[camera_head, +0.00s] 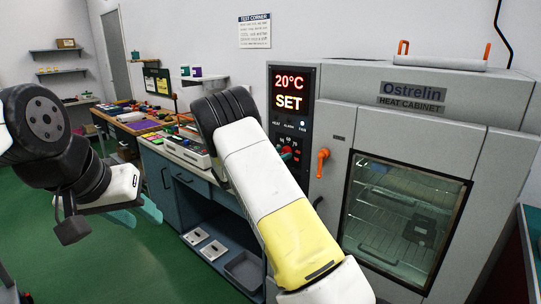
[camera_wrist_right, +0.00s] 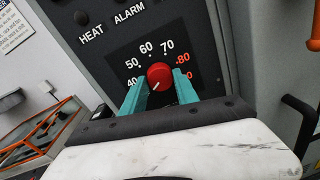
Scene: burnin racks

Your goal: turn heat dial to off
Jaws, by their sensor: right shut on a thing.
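The heat dial is a round red knob (camera_wrist_right: 159,76) on the black control panel in the right wrist view. My right gripper (camera_wrist_right: 160,88) is shut on the knob, one teal finger on each side. In the head view the dial (camera_head: 285,151) shows small beside my right arm. My left gripper (camera_head: 137,210) hangs at the left, away from the cabinet, with its teal fingers apart and nothing between them.
The heat cabinet (camera_head: 340,123) has a display (camera_head: 290,90) reading 20°C and SET. An orange door handle (camera_head: 322,162) sticks out right of the dial. The glass door (camera_head: 400,215) looks shut. A workbench (camera_head: 175,150) with equipment stands left, and green floor lies open there.

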